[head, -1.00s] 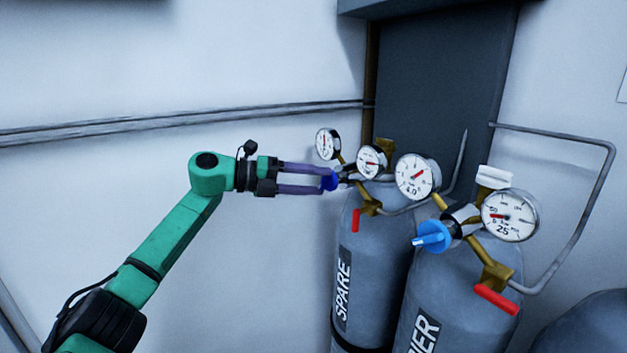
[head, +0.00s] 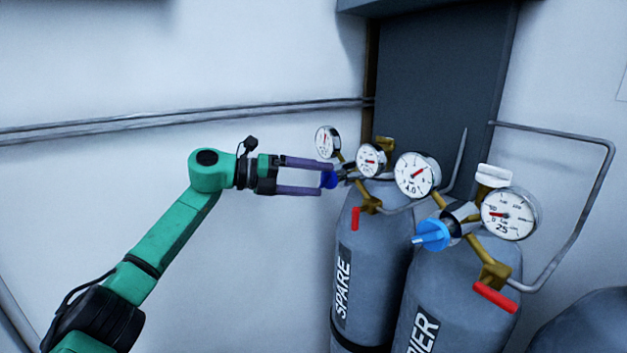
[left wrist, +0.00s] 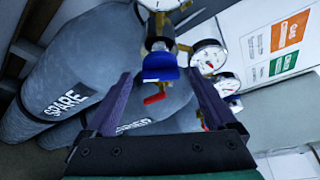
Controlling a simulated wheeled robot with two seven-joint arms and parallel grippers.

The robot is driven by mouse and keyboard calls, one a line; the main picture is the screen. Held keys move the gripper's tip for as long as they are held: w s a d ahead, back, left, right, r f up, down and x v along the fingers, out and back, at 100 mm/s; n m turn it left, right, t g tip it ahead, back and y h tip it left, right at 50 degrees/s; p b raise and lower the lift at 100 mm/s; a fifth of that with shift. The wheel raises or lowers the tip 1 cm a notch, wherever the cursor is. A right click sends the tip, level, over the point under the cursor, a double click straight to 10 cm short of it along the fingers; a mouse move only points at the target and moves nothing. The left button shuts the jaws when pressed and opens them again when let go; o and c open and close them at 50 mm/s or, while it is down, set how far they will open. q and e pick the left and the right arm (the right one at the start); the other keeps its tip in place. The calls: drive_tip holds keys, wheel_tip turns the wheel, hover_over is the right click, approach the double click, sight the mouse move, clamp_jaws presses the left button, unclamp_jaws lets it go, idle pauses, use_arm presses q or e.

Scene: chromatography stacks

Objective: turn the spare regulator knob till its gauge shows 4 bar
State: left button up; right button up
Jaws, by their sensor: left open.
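The spare regulator's dark blue knob (head: 328,179) faces my left gripper (head: 322,178) at the top of the grey cylinder marked SPARE (head: 360,245). The gripper is open, with its two long fingers on either side of the knob. In the left wrist view the knob (left wrist: 160,66) sits between and just beyond the fingertips, with a white mark on it. Two gauges belong to the spare regulator: a left one (head: 327,142) and a right one (head: 371,161). Their needles are too small to read surely. My right gripper is not in view.
A second cylinder (head: 440,300) stands close to the right, with a light blue knob (head: 431,235), a gauge marked 4.0 (head: 417,175) and another marked 25 (head: 510,214). Red valve handles (head: 355,219) stick out below. The wall side at left is clear.

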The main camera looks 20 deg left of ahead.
use_arm(q)
drive_tip(key=b+v, duration=0.4)
drive_tip(key=v, duration=1)
drive_tip(key=shift+a, duration=0.25)
